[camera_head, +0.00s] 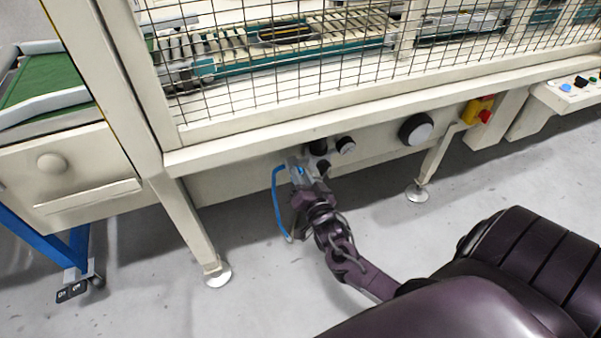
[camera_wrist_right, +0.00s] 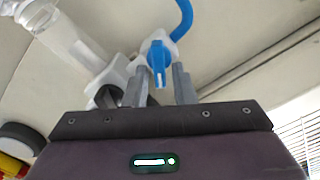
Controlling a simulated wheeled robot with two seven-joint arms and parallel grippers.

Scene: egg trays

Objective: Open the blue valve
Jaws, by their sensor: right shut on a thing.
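The blue valve (camera_wrist_right: 158,58) is a small blue handle on a white fitting, with a blue hose rising from it in the right wrist view. My right gripper (camera_wrist_right: 160,88) has its two grey fingers on either side of the blue handle, shut on it. In the head view my right gripper (camera_head: 299,170) is at the valve under the machine's front beam, and it mostly hides the handle. A bit of blue (camera_head: 301,171) shows between the fingers. My left gripper is not in view.
A blue hose (camera_head: 275,195) loops down left of the gripper. Black fittings and a gauge (camera_head: 346,145) sit close to its right. A machine leg (camera_head: 187,222) stands left.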

